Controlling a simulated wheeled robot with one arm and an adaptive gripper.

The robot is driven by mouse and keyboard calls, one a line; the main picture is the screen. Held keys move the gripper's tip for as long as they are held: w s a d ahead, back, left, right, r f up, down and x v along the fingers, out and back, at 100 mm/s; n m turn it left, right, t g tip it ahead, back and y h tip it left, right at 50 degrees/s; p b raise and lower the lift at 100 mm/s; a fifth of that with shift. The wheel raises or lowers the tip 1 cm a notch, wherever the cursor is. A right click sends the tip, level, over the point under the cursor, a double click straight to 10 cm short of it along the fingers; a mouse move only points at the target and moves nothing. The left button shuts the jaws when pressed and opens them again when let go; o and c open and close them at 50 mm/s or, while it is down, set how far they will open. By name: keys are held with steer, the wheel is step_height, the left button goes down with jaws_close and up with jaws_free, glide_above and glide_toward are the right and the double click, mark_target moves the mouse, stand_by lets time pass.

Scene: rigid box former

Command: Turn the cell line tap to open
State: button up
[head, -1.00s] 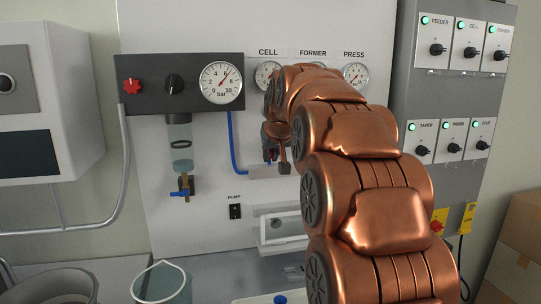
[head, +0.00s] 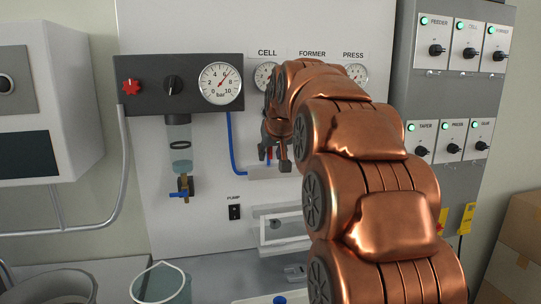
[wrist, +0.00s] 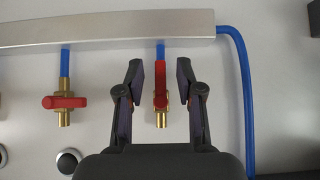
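In the wrist view, a brass tap with a red lever (wrist: 160,85) hangs from a blue tube on a metal manifold. By its place at the blue hose end, it is the cell line tap. Its lever lies in line with the tube. My gripper (wrist: 158,72) is open, with one finger on each side of this lever and a visible gap to both. In the head view my gripper (head: 276,158) is under the CELL gauge (head: 266,76), and a bit of red shows between its fingers. My arm hides the other taps there.
A second tap with a red lever set crosswise (wrist: 65,102) is left of my gripper in the wrist view. The manifold (wrist: 110,32) runs along the top, and a blue hose (wrist: 238,90) bends down at right. A regulator panel (head: 145,88) is left of my arm.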

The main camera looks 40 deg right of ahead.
steer(key=v, duration=1)
steer(key=shift+s+r, duration=0.2)
steer(key=shift+s, duration=0.1)
steer(key=shift+a, duration=0.15)
steer(key=s+a+f+n+g+y+p, duration=0.1)
steer(key=s+a+f+g+y+p, duration=0.15)
steer(key=s+a+f, duration=0.4)
steer(key=s+a+f+n+g+y+p, duration=0.1)
steer(key=s+a+f+n+g+p, duration=0.15)
steer(key=a+f, duration=0.7)
steer(key=s+a+f+g+p, duration=0.2)
steer(key=s+f, duration=0.3)
steer(key=s, duration=0.5)
steer(key=s+a+f+n+g+p, duration=0.1)
steer(key=s+a+f+g+p, duration=0.2)
steer(key=s, duration=0.8)
step_height(320, 180, down, 3)
steer(key=a, duration=0.2)
steer(key=shift+a, duration=0.35)
